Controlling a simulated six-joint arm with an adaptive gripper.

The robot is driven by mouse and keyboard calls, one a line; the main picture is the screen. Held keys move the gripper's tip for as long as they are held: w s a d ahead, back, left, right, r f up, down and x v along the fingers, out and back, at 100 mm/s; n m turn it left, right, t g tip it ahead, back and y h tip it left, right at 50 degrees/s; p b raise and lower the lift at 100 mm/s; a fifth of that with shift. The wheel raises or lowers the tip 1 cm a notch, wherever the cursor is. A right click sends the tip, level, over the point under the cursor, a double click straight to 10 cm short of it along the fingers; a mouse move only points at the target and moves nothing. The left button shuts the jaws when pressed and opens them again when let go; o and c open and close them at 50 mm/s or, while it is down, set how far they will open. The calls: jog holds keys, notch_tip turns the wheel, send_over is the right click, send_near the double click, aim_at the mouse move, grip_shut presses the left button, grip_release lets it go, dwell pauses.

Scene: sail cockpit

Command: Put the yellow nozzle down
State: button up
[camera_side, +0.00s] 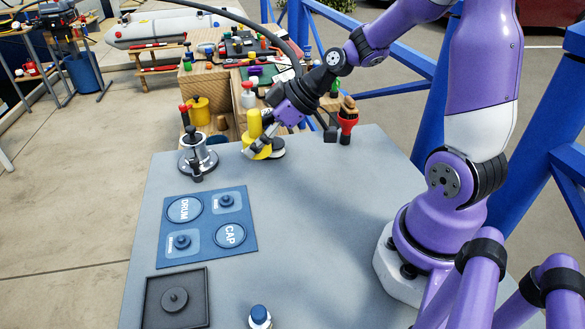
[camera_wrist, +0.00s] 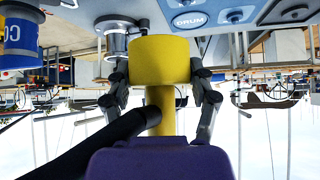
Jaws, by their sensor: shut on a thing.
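The yellow nozzle (camera_side: 255,124) is near the back edge of the grey table (camera_side: 310,225), with a narrow upper part and a wider lower part. My gripper (camera_side: 262,142) is shut on it. In the wrist view the nozzle (camera_wrist: 160,58) sits between my two fingers, its wide part away from the wrist. A purple part of my wrist and a black bar hide some of its narrow end. I cannot tell whether its bottom touches the tabletop.
A silver winch (camera_side: 198,155) with a red-topped handle stands left of my gripper. A red and black item (camera_side: 347,122) stands to the right. A blue labelled board (camera_side: 208,226), a black tray (camera_side: 177,297) and a blue-and-white bottle (camera_side: 260,317) are nearer. The table's middle and right are clear.

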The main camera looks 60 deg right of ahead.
jog(key=s+a+n+g+y, duration=0.25)
jog(key=s+a+n, duration=0.2)
jog(key=a, duration=0.35)
jog(key=s+a+n+g+y, duration=0.1)
jog(key=s+a+n+g, duration=0.3)
jog(key=a, duration=0.4)
jog(key=s+a+r+n+g, duration=0.1)
jog(key=s+a+n+g, duration=0.4)
jog(key=s, duration=0.7)
jog(key=shift+n+t+y, duration=0.25)
jog(key=shift+n+t, duration=0.4)
jog(key=w+d+f, duration=0.1)
jog(key=w+f, duration=0.1)
jog(key=w, duration=0.1)
jog(key=w+d+f, duration=0.1)
jog(key=w+f, duration=0.1)
jog(key=w, duration=0.1)
jog(key=w+d+f, duration=0.1)
jog(key=w+f, duration=0.1)
jog(key=w, duration=0.1)
jog(key=shift+w+d+f, duration=0.3)
jog(key=shift+w+f, duration=0.1)
jog(key=shift+f, duration=1.95)
jog(key=o, duration=1.1)
jog(key=shift+f, duration=0.15)
jog(key=shift+o, duration=0.2)
